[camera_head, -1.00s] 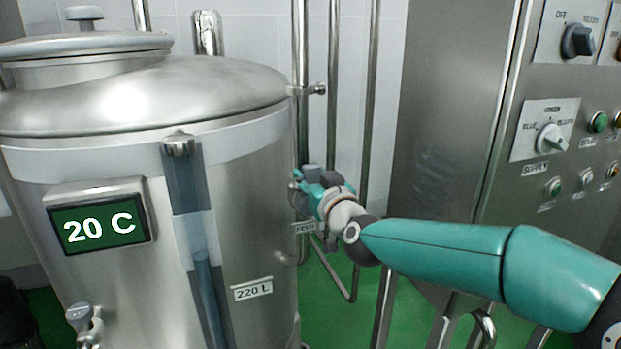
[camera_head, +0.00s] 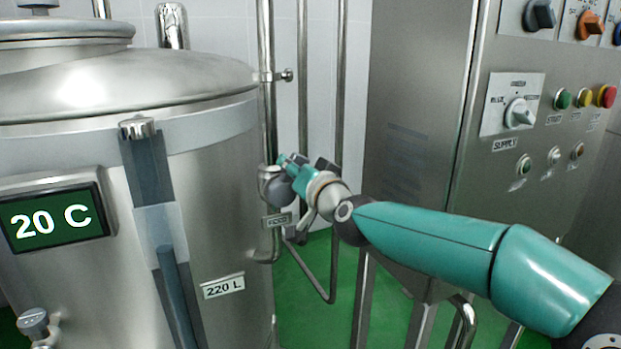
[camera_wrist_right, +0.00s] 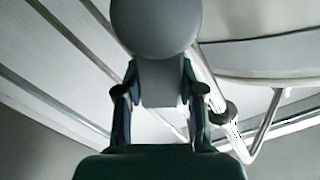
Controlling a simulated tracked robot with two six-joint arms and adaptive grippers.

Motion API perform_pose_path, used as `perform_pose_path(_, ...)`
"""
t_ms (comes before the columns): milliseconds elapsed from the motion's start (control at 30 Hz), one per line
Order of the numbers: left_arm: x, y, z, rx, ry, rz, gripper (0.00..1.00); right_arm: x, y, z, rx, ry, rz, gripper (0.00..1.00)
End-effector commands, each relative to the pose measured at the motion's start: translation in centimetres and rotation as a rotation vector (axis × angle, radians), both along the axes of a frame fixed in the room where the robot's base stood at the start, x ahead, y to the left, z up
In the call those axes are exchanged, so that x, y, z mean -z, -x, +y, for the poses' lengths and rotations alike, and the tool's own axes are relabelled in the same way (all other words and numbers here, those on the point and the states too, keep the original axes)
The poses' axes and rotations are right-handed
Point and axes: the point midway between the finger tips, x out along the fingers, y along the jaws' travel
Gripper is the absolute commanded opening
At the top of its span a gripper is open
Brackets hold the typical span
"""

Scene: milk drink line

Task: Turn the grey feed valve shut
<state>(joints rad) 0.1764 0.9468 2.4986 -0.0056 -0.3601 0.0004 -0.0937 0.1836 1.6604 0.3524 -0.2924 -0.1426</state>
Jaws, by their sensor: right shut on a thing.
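The grey feed valve (camera_head: 278,190) sits on the pipe just right of the steel tank, above a small label plate (camera_head: 277,220). My right gripper (camera_head: 287,168) is at the valve and partly covers it. In the right wrist view, the two fingers of my right gripper (camera_wrist_right: 160,95) close on the sides of the valve's grey block-shaped handle (camera_wrist_right: 158,82). A rounded grey part (camera_wrist_right: 155,25) lies beyond the block. The exact angle of the handle is hard to tell. My left gripper is not in view.
The steel tank (camera_head: 225,150) with a 20 C display (camera_head: 52,217) fills the left. Vertical pipes (camera_head: 303,80) stand behind the valve. A steel control cabinet (camera_head: 415,130) with knobs and buttons is at the right. Green floor (camera_head: 300,320) shows below.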

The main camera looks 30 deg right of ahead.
Motion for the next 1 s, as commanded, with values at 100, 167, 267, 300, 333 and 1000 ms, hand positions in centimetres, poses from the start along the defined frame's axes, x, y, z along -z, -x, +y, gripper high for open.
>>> perform_pose_path(100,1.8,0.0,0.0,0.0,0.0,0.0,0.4,1.0,-0.2,0.0,-0.01,-0.113,0.0,0.0)
perform_pose_path(167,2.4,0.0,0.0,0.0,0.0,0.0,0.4,1.2,-0.3,-0.3,-0.01,-0.169,0.001,0.0)
perform_pose_path(267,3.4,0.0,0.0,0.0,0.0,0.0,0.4,1.6,-0.3,-0.7,-0.01,-0.265,0.001,0.0)
perform_pose_path(300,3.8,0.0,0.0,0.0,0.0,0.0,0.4,1.8,-0.3,-0.9,-0.01,-0.303,0.001,0.0)
perform_pose_path(333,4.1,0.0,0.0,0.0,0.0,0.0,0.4,1.9,-0.3,-1.0,-0.01,-0.331,0.001,0.0)
perform_pose_path(1000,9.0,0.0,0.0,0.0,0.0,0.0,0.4,4.9,-0.3,-2.3,-0.008,-0.907,0.004,0.0)
